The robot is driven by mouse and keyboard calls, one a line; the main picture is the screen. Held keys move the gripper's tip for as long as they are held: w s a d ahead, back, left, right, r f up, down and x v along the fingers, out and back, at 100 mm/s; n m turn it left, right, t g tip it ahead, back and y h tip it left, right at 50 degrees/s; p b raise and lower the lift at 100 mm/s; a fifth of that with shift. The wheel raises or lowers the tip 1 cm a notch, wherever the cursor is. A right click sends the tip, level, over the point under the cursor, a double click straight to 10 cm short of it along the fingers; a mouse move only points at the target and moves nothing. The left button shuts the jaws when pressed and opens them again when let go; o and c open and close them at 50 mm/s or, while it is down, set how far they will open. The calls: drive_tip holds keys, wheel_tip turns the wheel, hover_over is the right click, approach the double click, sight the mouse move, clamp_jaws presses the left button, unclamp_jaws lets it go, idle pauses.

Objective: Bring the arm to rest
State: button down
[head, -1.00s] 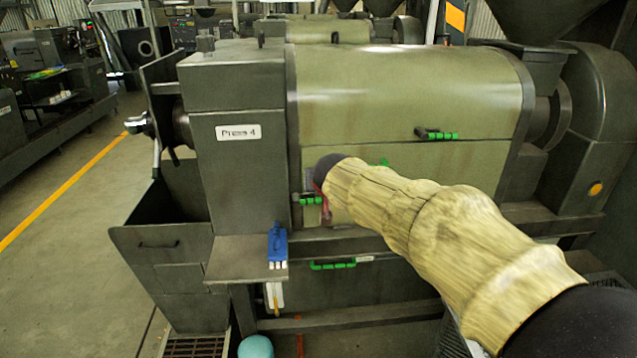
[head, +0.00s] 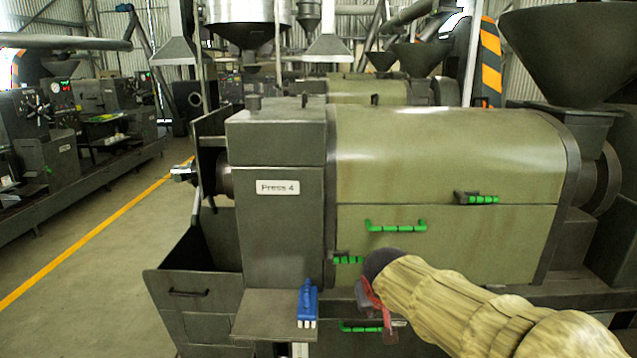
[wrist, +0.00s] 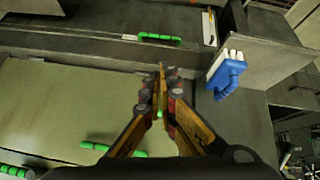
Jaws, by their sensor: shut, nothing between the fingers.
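My arm, in a tan sleeve, reaches in from the lower right of the head view. My gripper (wrist: 161,88) shows in the wrist view with its two orange-and-grey fingers together and nothing between them. In the head view its end is mostly hidden by my dark wrist and lies in front of the lower part of Press 4 (head: 277,187). The wrist view shows the olive press panel (wrist: 55,105) around and behind the fingers. I cannot tell the exact gap between gripper and panel.
A blue brush (head: 307,303) sits on the small grey shelf (head: 262,312), left of my gripper. Green handles (head: 396,226) stick out from the press front. A grey bin (head: 190,295) stands at the lower left. The floor left of it, with a yellow line (head: 95,232), is clear.

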drive_tip(key=s+d, duration=0.2)
drive_tip(key=s, duration=1.2)
drive_tip(key=s+d+m+g+y, duration=0.1)
drive_tip(key=s+d, duration=0.2)
drive_tip(key=s, duration=1.2)
drive_tip(key=shift+s+d+r+g, duration=0.15)
drive_tip(key=shift+s+d+g, duration=0.1)
drive_tip(key=shift+d+g, duration=0.05)
